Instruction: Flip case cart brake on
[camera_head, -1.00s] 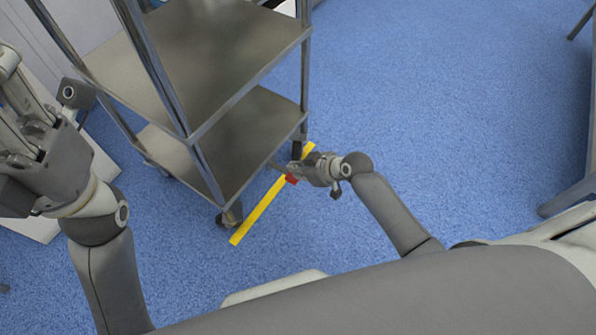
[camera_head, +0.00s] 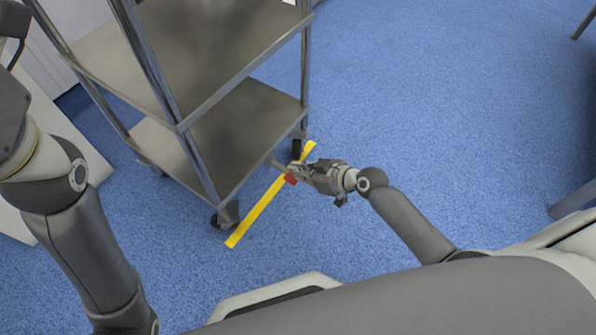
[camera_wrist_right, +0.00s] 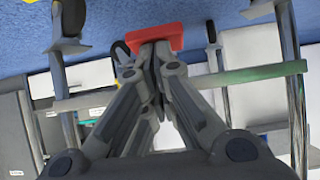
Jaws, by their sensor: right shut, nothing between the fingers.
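The case cart (camera_head: 245,125) is a steel trolley with shelves on castors, at the upper left of the head view. A red brake lever (camera_head: 290,179) shows low at the cart's near right side; it also shows in the wrist view (camera_wrist_right: 160,36). My right gripper (camera_head: 292,172) is at the red lever, low over the floor. In the wrist view its fingers (camera_wrist_right: 155,60) are together and empty, with tips at the red lever; I cannot tell whether they touch.
A yellow strip (camera_head: 258,215) runs along the floor beside the cart. Cart castors stand at the near corner (camera_head: 226,215) and right corner (camera_head: 297,148). A white box-like unit (camera_head: 60,150) stands at left. Blue floor (camera_head: 430,110) to the right is mostly clear.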

